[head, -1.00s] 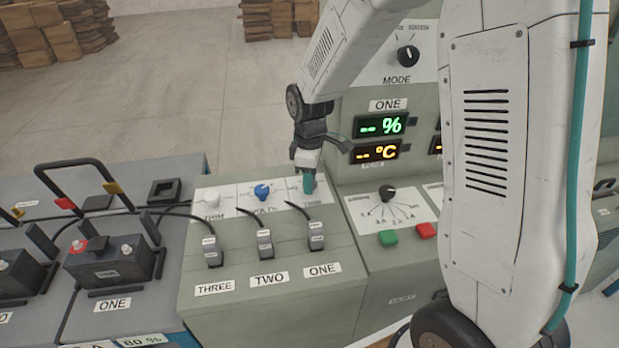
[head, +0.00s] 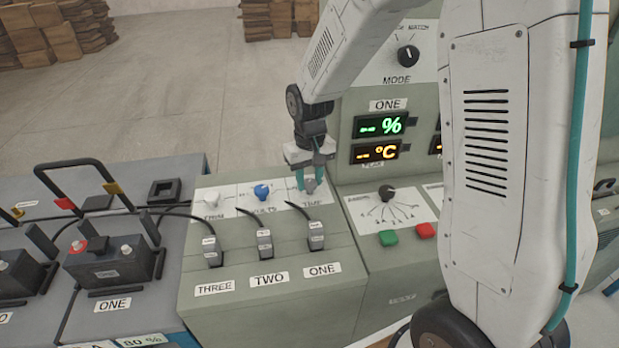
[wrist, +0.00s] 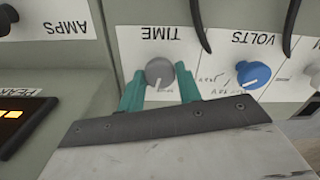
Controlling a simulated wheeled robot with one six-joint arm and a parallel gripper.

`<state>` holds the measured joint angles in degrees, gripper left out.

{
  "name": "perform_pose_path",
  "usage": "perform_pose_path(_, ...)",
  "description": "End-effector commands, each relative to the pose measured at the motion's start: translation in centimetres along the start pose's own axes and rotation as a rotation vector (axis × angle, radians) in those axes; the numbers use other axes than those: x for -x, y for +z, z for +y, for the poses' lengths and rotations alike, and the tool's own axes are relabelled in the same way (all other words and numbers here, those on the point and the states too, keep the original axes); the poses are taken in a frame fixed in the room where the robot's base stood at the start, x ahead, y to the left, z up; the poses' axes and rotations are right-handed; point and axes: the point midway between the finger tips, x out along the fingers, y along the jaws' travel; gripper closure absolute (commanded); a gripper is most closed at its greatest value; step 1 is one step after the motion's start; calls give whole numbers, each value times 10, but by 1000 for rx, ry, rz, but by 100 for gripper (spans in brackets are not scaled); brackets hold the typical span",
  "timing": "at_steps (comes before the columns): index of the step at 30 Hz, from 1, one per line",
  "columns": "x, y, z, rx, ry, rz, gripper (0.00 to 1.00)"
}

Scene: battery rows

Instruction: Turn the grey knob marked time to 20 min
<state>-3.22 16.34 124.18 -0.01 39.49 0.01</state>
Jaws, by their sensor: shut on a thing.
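The grey time knob (wrist: 160,72) sits on a white plate marked TIME, upside down in the wrist view. Its pale pointer line faces the gripper side, away from the word TIME. In the head view the knob (head: 310,186) shows low between the fingers. My gripper (head: 308,180) points down at the plate. Its two teal fingers are shut on the knob, one on each side, as the wrist view also shows. The time scale marks are hidden behind the fingers and gripper body, so I cannot read the setting.
The blue volts knob (wrist: 253,74) is close beside the gripper, with a white trim knob (head: 212,198) further left. Cable plugs (head: 316,236) stand in front. The panel with lit displays (head: 380,125) rises close on the right.

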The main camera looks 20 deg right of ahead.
Motion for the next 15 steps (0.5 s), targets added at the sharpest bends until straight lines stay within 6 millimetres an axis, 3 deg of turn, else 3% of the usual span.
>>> perform_pose_path(15, 1, 0, 0, -353, -1, 1, 89)
